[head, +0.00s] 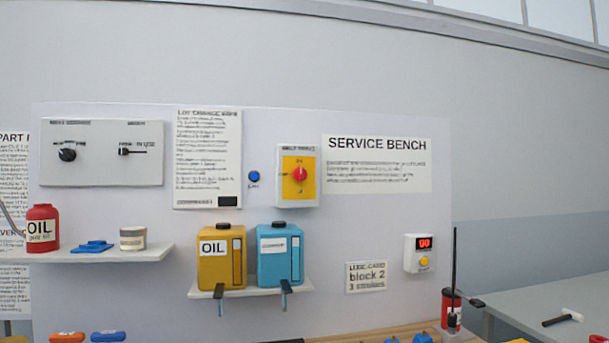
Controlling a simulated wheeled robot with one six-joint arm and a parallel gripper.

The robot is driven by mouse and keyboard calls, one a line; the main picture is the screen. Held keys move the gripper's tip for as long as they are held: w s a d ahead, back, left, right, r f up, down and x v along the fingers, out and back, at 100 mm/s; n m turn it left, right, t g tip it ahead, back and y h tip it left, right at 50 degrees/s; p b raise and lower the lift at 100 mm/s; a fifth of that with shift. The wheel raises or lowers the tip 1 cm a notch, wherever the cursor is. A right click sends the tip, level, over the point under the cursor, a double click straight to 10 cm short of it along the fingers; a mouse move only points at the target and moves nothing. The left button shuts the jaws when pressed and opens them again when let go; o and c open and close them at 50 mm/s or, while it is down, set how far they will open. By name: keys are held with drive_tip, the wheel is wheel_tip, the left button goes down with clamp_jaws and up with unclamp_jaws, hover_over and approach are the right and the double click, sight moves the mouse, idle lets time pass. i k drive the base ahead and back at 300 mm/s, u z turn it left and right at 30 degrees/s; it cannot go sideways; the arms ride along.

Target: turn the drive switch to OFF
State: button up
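A switch box (298,176) with a yellow plate and a red rotary knob (299,174) is mounted on the wall panel, right of the middle. The heading above the knob is blurred; it seems to name a drive. Small marks stand around the knob, too small to read, so I cannot tell its setting. My gripper is not in view, and nothing covers the switch.
A grey panel (101,172) with two black controls is at the left. A blue button (254,176) sits beside the switch box. A yellow oil jug (221,262) and a blue jug (280,262) stand on a bracket shelf below. A red oil can (42,228) is on the left shelf.

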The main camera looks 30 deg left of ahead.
sight(299, 174)
drive_tip(key=u, duration=0.45)
drive_tip(key=i, duration=0.85)
drive_tip(key=u, duration=0.6)
